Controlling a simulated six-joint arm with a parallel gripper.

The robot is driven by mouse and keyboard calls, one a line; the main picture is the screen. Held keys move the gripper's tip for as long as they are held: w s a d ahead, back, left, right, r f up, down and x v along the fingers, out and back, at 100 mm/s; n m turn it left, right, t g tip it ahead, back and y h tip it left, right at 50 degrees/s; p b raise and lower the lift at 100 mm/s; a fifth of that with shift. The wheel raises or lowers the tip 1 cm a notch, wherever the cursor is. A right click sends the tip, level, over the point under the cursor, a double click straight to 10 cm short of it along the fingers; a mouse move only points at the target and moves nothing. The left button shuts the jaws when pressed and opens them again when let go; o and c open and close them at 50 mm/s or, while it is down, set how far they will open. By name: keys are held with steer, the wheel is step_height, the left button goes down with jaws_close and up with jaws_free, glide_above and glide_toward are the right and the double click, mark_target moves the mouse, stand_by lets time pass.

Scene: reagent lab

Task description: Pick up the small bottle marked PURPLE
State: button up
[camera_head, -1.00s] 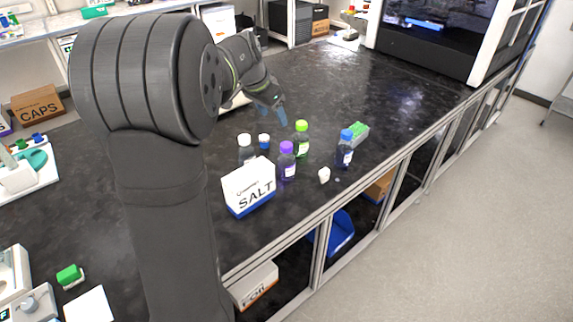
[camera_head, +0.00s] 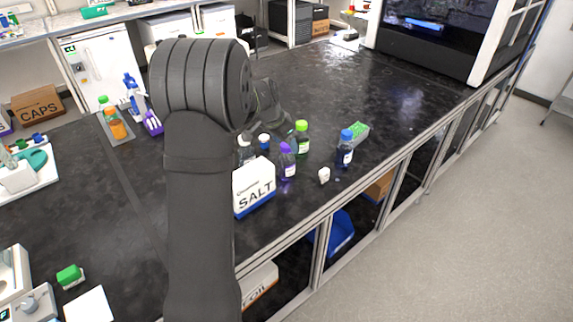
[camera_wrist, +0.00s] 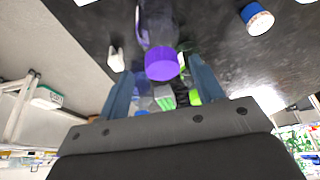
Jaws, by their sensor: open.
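The small bottle with a purple cap (camera_head: 286,162) stands upright on the dark bench, right of the salt box; its label is too small to read. In the wrist view its purple cap (camera_wrist: 163,64) shows between the tips of my gripper's fingers, with its body (camera_wrist: 157,25) beyond. My gripper (camera_wrist: 162,70) is open, a blue-grey finger on either side of the cap, with no visible contact.
Close by stand a green-capped bottle (camera_head: 301,137), a blue-capped bottle (camera_head: 345,149), a small blue-capped jar (camera_head: 264,142), a partly hidden white-capped bottle (camera_head: 245,142), a SALT box (camera_head: 254,187), a green box (camera_head: 358,132) and a small white item (camera_head: 324,175).

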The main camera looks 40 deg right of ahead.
mark_target(286, 145)
steer(key=x, duration=0.3)
steer(key=shift+w+f, duration=0.1)
steer(key=shift+w, duration=0.05)
jaws_close()
